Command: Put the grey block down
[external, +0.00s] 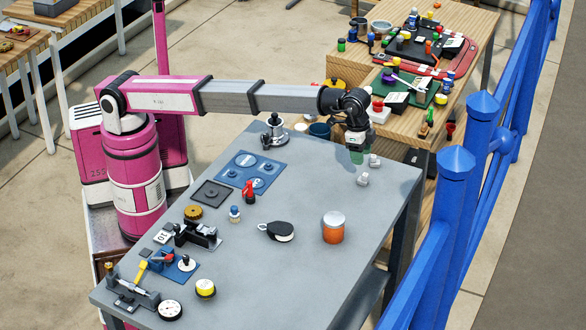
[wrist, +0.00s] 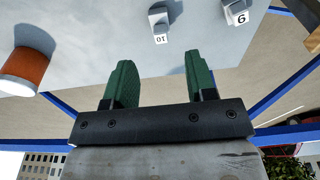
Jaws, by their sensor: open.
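Two small grey blocks with white numbered faces lie on the grey table (external: 300,190) near its far right corner. One block (external: 362,179) shows "10" in the wrist view (wrist: 159,22). The other block (external: 375,160) shows a 9 or 6 in the wrist view (wrist: 235,12). I cannot tell which one the task means. My gripper (external: 356,156) has green fingers and hangs near both blocks. In the wrist view the fingers (wrist: 160,82) are spread apart with nothing between them, and both blocks lie beyond the fingertips, clear of them.
Several small fittings crowd the left side. A blue railing (external: 450,220) runs along the right. The table around the blocks is mostly bare.

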